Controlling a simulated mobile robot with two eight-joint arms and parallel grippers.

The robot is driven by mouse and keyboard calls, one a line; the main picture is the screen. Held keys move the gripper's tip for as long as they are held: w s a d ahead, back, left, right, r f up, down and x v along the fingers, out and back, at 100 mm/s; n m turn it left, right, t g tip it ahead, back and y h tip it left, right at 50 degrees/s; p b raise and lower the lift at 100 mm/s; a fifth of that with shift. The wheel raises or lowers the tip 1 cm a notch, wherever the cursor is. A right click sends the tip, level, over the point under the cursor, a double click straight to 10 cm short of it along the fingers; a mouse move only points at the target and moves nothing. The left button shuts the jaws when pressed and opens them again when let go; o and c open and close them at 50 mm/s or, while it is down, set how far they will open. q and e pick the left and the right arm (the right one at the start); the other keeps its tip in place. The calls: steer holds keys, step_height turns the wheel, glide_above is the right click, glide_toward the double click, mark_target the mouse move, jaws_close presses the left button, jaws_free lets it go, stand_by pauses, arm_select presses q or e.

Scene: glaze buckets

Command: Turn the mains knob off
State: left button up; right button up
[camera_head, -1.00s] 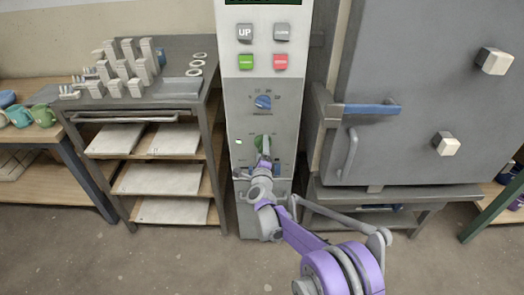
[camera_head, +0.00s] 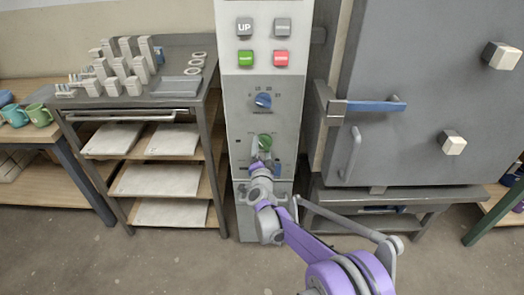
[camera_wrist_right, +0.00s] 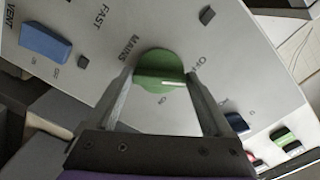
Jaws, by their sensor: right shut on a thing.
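The mains knob (camera_head: 265,140) is a round green knob low on the grey control panel (camera_head: 240,112). In the right wrist view the green knob (camera_wrist_right: 158,66) sits beside the MAINS lettering, with a pale line on its raised bar. A small lamp (camera_head: 238,142) left of the knob is dark. My left gripper is out of view.
A blue knob (camera_head: 263,100) sits above the mains knob, below several push buttons (camera_head: 281,58). The grey kiln (camera_head: 420,100) with its blue handle (camera_head: 372,106) stands close on the right. A shelved rack (camera_head: 165,145) stands on the left.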

steer(key=shift+f+n, duration=0.1)
steer(key=shift+n, duration=1)
steer(key=o, duration=1.1)
steer(key=shift+o, duration=0.2)
steer(key=shift+s, duration=0.1)
steer(key=s, duration=1)
steer(key=shift+s+p, duration=0.35)
steer(key=shift+p, duration=0.05)
